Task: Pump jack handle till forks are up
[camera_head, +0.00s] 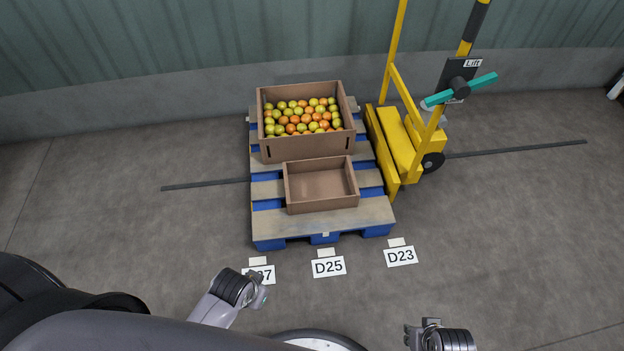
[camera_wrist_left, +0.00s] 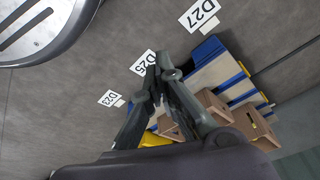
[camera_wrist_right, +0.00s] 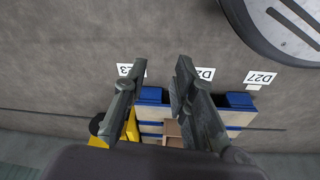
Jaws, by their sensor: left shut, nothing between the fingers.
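The yellow jack (camera_head: 398,143) stands against the right side of the blue pallet (camera_head: 268,243). Its teal handle (camera_head: 485,83) is a crossbar, slightly tilted, on a dark hub below a "Lift" sign (camera_head: 472,63). The forks cannot be made out; the pallet and its load cover that area. My left gripper (camera_head: 260,284) is in front of the pallet near the floor labels, shut and empty; its closed fingers show in the left wrist view (camera_wrist_left: 158,72). My right gripper (camera_head: 422,326) is at the bottom right, far from the handle; the right wrist view shows its fingers (camera_wrist_right: 157,72) apart and empty.
Floor labels D25 (camera_head: 328,267) and D23 (camera_head: 400,256) lie in front. A dark floor strip (camera_head: 520,150) runs right of the jack. Floor on the right is clear.

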